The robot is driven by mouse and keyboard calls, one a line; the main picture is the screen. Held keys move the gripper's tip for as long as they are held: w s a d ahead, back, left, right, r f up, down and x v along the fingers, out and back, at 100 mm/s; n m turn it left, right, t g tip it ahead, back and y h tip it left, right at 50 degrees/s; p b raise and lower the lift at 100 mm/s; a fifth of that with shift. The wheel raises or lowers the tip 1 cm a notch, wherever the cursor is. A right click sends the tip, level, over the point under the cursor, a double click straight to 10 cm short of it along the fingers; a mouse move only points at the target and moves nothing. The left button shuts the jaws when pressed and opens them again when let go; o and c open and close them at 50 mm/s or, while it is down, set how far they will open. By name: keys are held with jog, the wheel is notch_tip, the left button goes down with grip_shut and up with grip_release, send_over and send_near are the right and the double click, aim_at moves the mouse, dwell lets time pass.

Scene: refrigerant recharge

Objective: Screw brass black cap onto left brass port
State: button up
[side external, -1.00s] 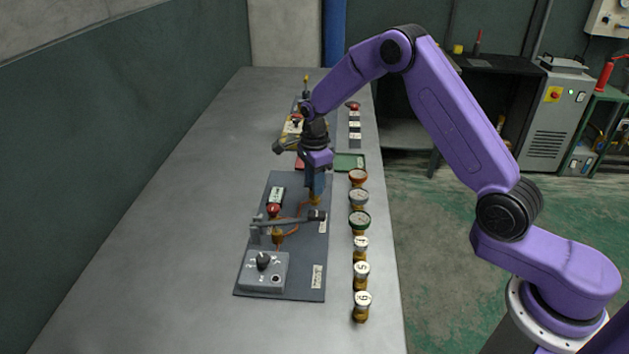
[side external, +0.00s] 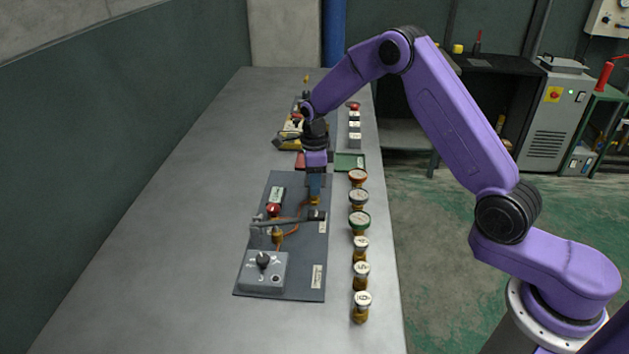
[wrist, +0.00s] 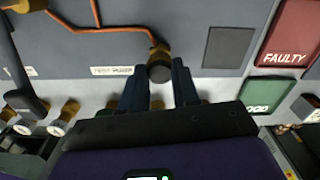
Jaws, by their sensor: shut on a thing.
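My gripper (side external: 314,190) points straight down over the far brass port (side external: 315,201) on the grey panel (side external: 300,195). In the wrist view its two dark blue fingers (wrist: 160,92) are shut on a black round cap (wrist: 160,72). The cap sits at the top of a brass port (wrist: 158,52), lined up with it and seemingly touching. How deeply it is threaded cannot be seen. A second brass port (side external: 277,237) stands nearer on the panel, beside a grey lever. The cap is hidden by the fingers in the side view.
A lever with a black end (side external: 317,215), a red knob (side external: 273,209) and a grey dial box (side external: 263,271) are on the panel. Red FAULTY (wrist: 294,35) and green (wrist: 268,98) trays lie beyond. The left bench is clear.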

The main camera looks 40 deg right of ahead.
jog(key=shift+f, duration=0.1)
jog(key=shift+m, duration=1.7)
jog(key=o, duration=1.4)
jog(key=shift+r, duration=3.6)
